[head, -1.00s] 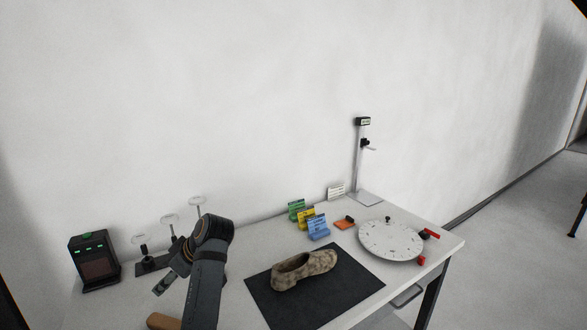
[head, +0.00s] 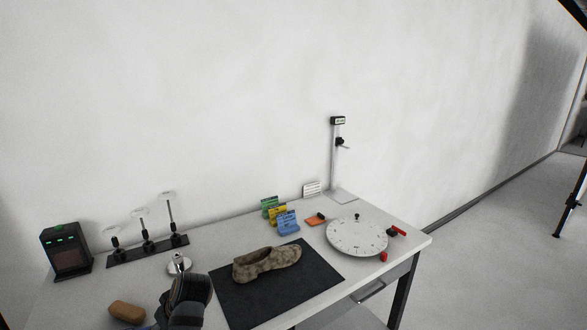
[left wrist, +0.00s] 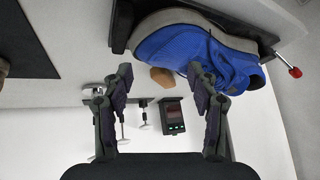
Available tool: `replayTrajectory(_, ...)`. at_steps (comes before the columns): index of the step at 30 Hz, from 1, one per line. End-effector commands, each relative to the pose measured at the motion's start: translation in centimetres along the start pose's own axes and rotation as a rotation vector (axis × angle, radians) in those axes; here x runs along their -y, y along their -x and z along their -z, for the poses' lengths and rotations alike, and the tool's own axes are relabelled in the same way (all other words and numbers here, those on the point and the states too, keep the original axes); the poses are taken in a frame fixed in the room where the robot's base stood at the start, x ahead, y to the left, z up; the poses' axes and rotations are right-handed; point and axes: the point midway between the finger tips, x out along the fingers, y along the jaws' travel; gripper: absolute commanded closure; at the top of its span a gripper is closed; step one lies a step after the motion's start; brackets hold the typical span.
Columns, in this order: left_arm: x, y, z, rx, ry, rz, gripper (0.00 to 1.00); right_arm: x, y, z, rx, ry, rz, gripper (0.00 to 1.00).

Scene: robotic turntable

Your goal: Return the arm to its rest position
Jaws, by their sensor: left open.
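My left arm (head: 185,300) reaches in at the bottom of the head view; its gripper is not shown there. In the left wrist view my left gripper (left wrist: 160,78) is open, its two fingers apart with nothing held between them. A blue shoe (left wrist: 185,50) with a grey sole lies beyond the fingertips in that view, on a black holder with a red-knobbed lever (left wrist: 294,71). The right finger overlaps part of the shoe; whether they touch I cannot tell. My right gripper is not in view.
A brown mottled shoe (head: 266,263) lies on a black mat (head: 235,300). A white round turntable (head: 356,238), coloured cards (head: 288,222), a post (head: 333,165), several clear-topped stands (head: 147,245), a dark device (head: 67,250) and a tan block (head: 127,312) stand on the table.

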Motion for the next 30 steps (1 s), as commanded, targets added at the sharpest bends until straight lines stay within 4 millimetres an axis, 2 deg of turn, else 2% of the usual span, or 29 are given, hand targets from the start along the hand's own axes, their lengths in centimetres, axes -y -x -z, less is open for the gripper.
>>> replayTrajectory(5, 3.2, -2.5, -5.4, 0.05, -0.221, -0.084, 0.41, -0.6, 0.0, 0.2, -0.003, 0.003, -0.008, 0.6)
replayTrajectory(10, 6.4, -3.1, -10.6, 0.086, -0.456, -0.196, 0.41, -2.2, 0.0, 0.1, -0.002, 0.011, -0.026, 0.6)
replayTrajectory(18, 10.2, -1.3, -16.9, 0.118, -0.745, -0.363, 0.41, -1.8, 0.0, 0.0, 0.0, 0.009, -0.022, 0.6)
replayTrajectory(25, 12.7, 1.5, -20.9, 0.133, -0.937, -0.498, 0.41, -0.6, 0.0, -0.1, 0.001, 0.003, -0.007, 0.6)
replayTrajectory(27, 11.7, -1.3, -21.8, 0.142, -0.929, -0.487, 0.41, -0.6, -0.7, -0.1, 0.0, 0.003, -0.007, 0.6)
replayTrajectory(30, 11.0, -4.2, -23.1, 0.152, -0.927, -0.481, 0.41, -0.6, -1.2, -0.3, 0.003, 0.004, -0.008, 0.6)
